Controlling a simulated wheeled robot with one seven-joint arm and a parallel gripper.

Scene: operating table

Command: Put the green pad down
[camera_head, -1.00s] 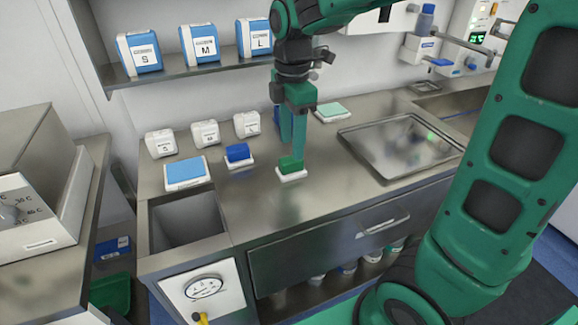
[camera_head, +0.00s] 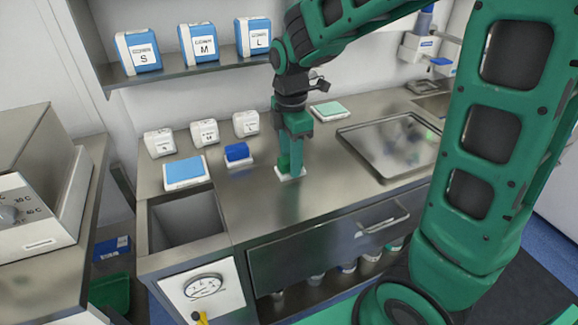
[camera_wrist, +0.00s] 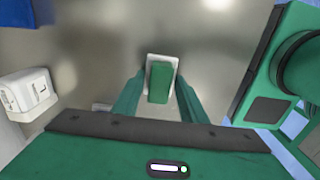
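A dark green pad (camera_head: 284,163) sits on a small white base (camera_head: 291,176) on the steel counter. In the wrist view the pad (camera_wrist: 160,82) lies lengthwise on its white base (camera_wrist: 163,61). My gripper (camera_head: 291,160) is lowered at the pad, with its fingers reaching down beside it. In the wrist view my gripper (camera_wrist: 160,80) is open, with a finger on each side of the pad and narrow gaps between. The fingers partly hide the pad in the head view.
A blue pad on a white base (camera_head: 237,152) stands left of my gripper, near a light blue pad (camera_head: 184,171) and an open bin (camera_head: 186,222). A mint pad (camera_head: 329,108) lies behind. A steel tray (camera_head: 392,148) is right. White boxes (camera_head: 204,133) stand behind.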

